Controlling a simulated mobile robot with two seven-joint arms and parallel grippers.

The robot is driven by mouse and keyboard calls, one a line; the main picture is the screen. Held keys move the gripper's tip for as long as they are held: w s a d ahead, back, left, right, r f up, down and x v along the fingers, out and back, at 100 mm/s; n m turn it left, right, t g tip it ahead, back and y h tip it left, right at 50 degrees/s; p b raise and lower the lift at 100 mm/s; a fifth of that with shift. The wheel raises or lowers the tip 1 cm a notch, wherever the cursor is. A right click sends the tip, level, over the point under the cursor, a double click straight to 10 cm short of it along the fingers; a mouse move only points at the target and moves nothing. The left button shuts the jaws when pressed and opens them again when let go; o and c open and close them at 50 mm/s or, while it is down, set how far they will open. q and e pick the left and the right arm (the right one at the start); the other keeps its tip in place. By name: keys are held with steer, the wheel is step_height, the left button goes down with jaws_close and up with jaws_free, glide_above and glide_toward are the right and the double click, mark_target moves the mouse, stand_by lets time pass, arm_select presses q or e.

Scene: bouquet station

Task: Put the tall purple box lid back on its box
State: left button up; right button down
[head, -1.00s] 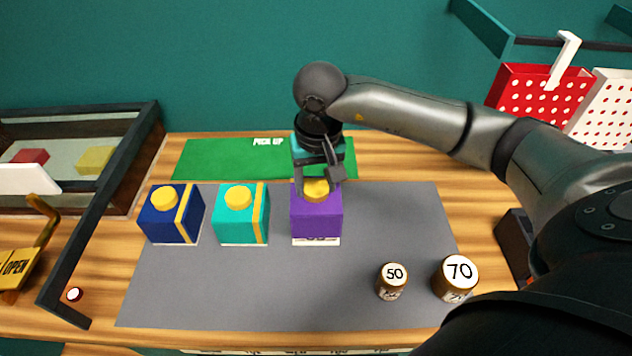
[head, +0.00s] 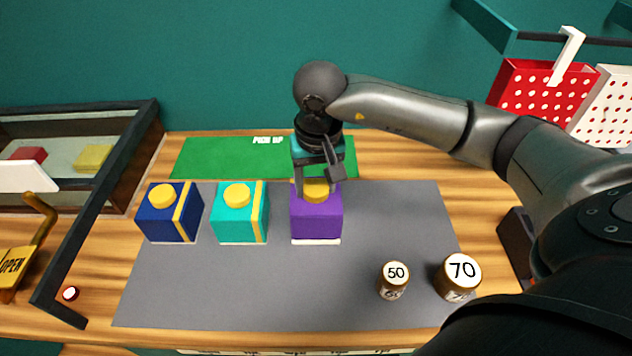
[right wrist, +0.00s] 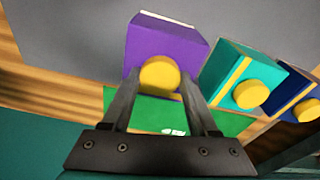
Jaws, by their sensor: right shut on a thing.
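The purple lid (head: 316,218) with a yellow round knob (head: 316,190) sits over its box, whose pale lower edge (head: 316,241) shows as a thin strip below the lid. My right gripper (head: 317,188) is above it, shut on the knob. In the right wrist view the two fingers stand either side of the knob (right wrist: 160,75), with the purple lid (right wrist: 165,45) beyond it. The inside of the box is hidden by the lid. My left gripper is not in view.
A teal box (head: 240,215) and a navy box (head: 169,215) stand left of the purple one on the grey mat (head: 270,285). Two round weights, marked 50 (head: 394,280) and 70 (head: 458,277), stand at the right. The green pick-up mat (head: 220,160) lies behind.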

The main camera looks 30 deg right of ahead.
steer(key=shift+c, duration=0.4)
jaws_free()
steer(key=shift+r+p, duration=2.35)
steer(key=shift+r, duration=1.7)
steer(key=shift+f, duration=0.1)
